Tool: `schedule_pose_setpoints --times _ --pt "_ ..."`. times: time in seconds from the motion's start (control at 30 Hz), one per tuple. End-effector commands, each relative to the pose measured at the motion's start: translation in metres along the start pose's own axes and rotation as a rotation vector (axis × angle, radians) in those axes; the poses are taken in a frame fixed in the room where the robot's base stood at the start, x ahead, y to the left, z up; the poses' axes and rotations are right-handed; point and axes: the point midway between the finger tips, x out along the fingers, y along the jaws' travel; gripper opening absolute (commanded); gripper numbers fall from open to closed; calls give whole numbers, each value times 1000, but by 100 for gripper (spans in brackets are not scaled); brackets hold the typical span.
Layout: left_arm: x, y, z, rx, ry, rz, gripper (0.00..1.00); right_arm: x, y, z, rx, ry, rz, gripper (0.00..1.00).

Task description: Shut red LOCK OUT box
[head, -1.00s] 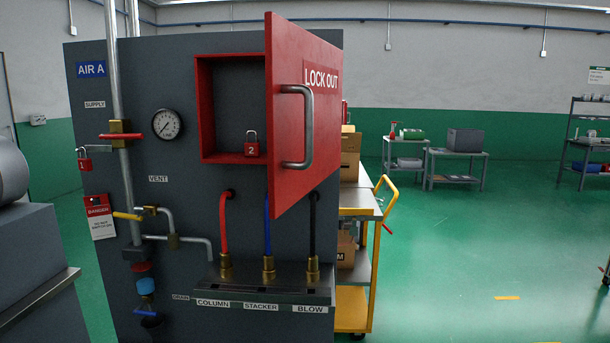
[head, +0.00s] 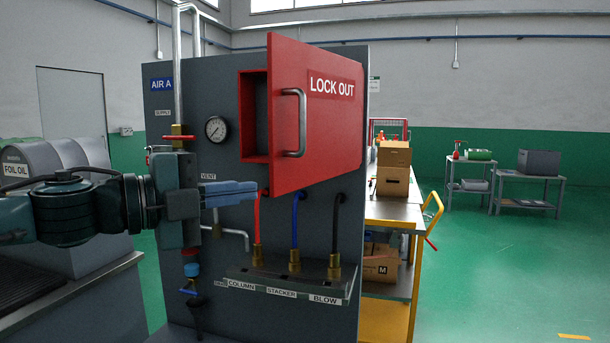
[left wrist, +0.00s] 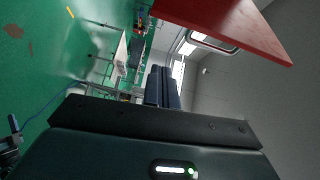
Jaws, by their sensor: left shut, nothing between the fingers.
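The red LOCK OUT box (head: 253,157) is fixed to the dark panel. Its red door (head: 330,125) is hinged open and swung out toward me, with a grey bar handle (head: 300,123). The door also shows at the top of the left wrist view (left wrist: 235,25). My left gripper (head: 256,191) is shut and empty. In the head view its fingertips are just below the box, left of the door's lower edge; I cannot tell if they touch anything. The door hides most of the box's inside, and the padlock is not visible. My right gripper is not in view.
Red, blue and black hoses (head: 295,225) rise from brass fittings on a ledge (head: 290,280) below the box. A gauge (head: 216,129) and pipes are to the left. A yellow cart (head: 385,320) with cardboard boxes stands behind the panel. The green floor at right is open.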

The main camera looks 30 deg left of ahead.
Motion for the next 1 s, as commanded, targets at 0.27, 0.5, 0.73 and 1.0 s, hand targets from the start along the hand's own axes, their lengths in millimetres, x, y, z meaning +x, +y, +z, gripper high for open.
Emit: schedule_pose_setpoints --times 0.27,0.5,0.73,1.0 --pt "-24 -25 0 59 -56 -31 0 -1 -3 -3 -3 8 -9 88" --pt "7 -27 1 53 -50 -28 0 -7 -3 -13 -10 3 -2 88" --pt "40 -29 3 53 -51 -28 0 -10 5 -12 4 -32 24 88" --pt "61 -27 4 59 -52 -27 0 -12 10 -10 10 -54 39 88"
